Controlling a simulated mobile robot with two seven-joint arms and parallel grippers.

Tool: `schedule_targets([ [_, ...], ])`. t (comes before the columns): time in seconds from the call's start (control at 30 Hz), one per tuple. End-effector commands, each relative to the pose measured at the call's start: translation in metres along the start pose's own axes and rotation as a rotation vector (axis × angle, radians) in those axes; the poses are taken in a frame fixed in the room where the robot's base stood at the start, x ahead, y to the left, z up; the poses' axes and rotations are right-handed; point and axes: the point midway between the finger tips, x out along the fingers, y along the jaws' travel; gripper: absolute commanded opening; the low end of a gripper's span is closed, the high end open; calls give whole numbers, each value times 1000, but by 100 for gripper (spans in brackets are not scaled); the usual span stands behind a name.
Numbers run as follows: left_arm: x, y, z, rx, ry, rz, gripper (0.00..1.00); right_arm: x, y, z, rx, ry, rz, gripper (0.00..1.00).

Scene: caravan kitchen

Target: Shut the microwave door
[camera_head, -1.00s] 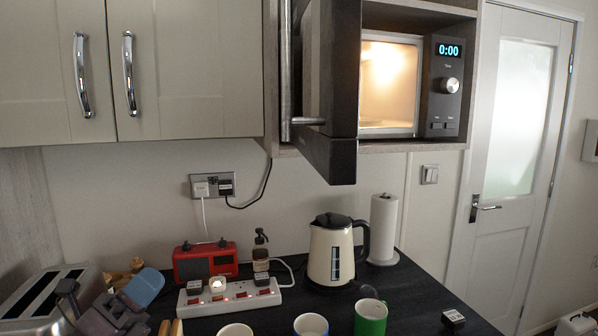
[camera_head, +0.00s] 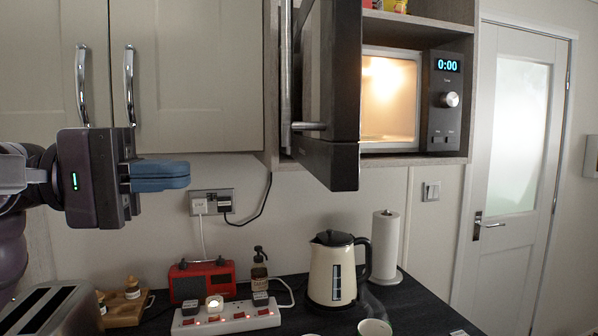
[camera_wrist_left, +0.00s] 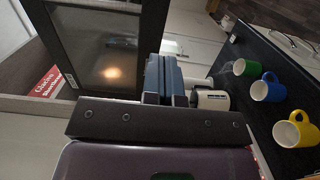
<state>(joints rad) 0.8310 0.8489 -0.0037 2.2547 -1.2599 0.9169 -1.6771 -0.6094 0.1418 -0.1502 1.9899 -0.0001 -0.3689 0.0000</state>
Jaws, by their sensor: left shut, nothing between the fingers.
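The microwave door (camera_head: 333,95) stands wide open, swung out to the left of the lit microwave cavity (camera_head: 389,95). The microwave's panel (camera_head: 445,100) reads 0:00. My left gripper (camera_head: 186,176) is raised left of the door, in front of the wall cupboards, its blue fingers shut and pointing right. It is apart from the door in the head view. In the left wrist view the blue fingers (camera_wrist_left: 163,78) show beside the dark door panel (camera_wrist_left: 100,45); whether they touch it I cannot tell. My right gripper is not in view.
Below on the dark worktop are a cream kettle (camera_head: 334,270), a paper roll (camera_head: 386,247), a red radio (camera_head: 203,280), a power strip (camera_head: 226,318) and a toaster (camera_head: 50,310). Several mugs show in the left wrist view, including a blue one (camera_wrist_left: 268,88). Cupboard handles (camera_head: 130,86) project behind my gripper.

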Motion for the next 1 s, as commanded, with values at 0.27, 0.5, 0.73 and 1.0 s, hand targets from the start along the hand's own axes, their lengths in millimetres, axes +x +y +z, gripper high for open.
schedule_targets([
  [0.27, 42, 4, 2, -2, -6, 3, 0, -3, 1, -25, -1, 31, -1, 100],
  [0.5, 85, 4, 2, -6, -6, 4, 0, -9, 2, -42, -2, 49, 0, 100],
  [0.73, 118, 3, 2, -7, -5, 4, 0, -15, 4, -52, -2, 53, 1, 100],
  [1.0, 134, 1, 1, -7, -4, 4, 0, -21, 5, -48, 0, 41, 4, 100],
])
